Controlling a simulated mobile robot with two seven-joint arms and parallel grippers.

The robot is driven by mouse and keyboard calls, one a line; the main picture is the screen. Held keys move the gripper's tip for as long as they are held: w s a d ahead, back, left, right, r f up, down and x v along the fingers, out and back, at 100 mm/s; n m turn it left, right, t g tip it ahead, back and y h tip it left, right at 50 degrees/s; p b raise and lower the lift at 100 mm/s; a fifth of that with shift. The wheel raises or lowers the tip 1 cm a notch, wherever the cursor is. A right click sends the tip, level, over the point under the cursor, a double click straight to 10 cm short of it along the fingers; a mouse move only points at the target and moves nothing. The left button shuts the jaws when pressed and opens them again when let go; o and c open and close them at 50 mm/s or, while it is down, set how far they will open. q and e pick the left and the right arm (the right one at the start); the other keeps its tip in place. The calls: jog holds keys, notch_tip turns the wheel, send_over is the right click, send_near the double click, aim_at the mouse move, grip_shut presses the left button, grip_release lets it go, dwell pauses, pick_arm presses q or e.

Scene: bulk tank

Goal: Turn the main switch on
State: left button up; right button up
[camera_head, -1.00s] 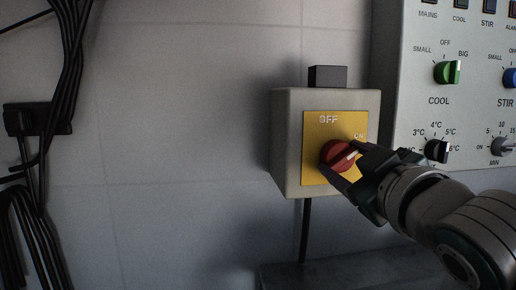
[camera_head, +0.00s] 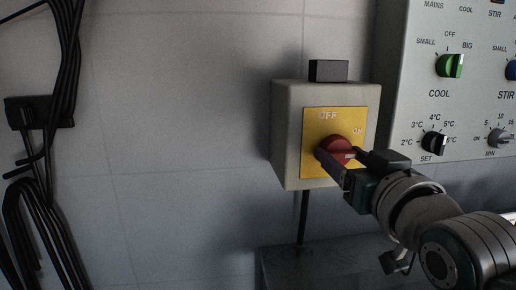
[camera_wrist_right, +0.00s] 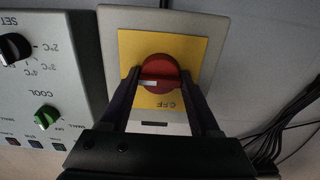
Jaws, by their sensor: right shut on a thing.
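The main switch is a red rotary knob (camera_head: 338,144) on a yellow plate (camera_head: 312,127) with OFF at its top and ON at its upper right. The plate is on the front of a grey box on the wall. The knob's white mark points to the right, about level. My right gripper (camera_head: 340,157) is shut on the knob, one finger on each side. In the right wrist view, where the scene is upside down, the fingers (camera_wrist_right: 160,78) flank the knob (camera_wrist_right: 162,72) and its white mark points left. My left gripper is not in view.
A control panel (camera_head: 475,75) with green, black and grey knobs is on the right, close to my right arm. A dark block (camera_head: 328,71) tops the switch box (camera_head: 287,130). Black cables (camera_head: 62,60) hang at the left. The wall between is bare.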

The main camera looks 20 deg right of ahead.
dwell(0.4)
jog(key=o, duration=1.4)
jog(key=shift+c, duration=0.2)
jog(key=shift+s, duration=0.1)
jog(key=v, duration=0.9)
jog(key=shift+s+p, duration=0.3)
jog(key=shift+s, duration=0.1)
